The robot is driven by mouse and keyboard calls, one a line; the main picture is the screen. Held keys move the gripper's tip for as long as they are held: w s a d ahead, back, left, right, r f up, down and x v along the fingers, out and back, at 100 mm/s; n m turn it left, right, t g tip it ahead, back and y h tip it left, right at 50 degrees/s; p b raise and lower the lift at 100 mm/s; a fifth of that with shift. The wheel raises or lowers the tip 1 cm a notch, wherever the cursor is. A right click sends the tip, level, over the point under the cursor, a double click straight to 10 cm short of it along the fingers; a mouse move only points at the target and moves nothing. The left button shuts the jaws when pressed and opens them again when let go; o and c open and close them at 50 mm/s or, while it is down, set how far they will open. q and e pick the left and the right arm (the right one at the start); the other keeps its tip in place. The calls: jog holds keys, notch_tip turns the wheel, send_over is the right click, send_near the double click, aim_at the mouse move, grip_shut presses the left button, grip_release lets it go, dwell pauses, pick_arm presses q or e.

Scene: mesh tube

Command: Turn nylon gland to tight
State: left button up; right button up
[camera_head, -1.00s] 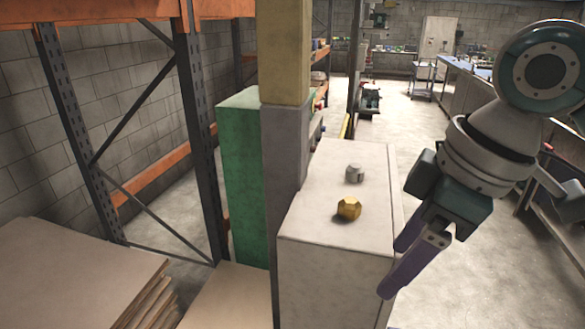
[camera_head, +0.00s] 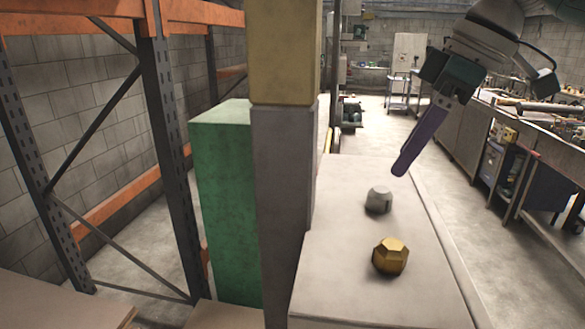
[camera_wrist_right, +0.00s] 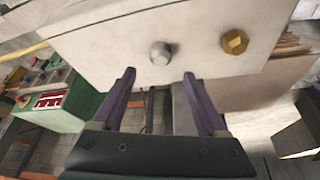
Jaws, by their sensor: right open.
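Two fittings stand on the pale top of a box-like cabinet (camera_head: 345,285). The grey gland (camera_head: 379,199) is the farther one in the head view; in the right wrist view (camera_wrist_right: 160,53) it is a light grey knob. The brass hex fitting (camera_head: 390,257) is nearer, and it shows at right in the wrist view (camera_wrist_right: 234,41). My right gripper (camera_head: 400,172) has purple fingers and is above and beyond the grey gland, touching neither fitting. In the wrist view its fingers (camera_wrist_right: 159,74) are apart and empty, with the grey gland just beyond their tips. My left gripper is out of view.
A post (camera_head: 282,170), yellow above and grey below, stands left of the cabinet, with a green cabinet (camera_head: 222,200) behind it. Orange and dark racking (camera_head: 165,130) fills the left. A workbench (camera_head: 535,140) runs along the right. Floor shows between bench and cabinet.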

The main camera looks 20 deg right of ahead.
aim_at(382, 189)
jog(key=p+x, duration=0.1)
jog(key=x, duration=0.4)
jog(key=shift+a+f, duration=0.15)
jog(key=shift+f, duration=0.1)
jog(key=shift+w+a+f, duration=0.1)
jog(key=shift+w+f, duration=0.1)
jog(key=shift+f, duration=0.25)
jog(key=shift+c, duration=0.4)
jog(key=shift+p, duration=0.3)
grip_shut()
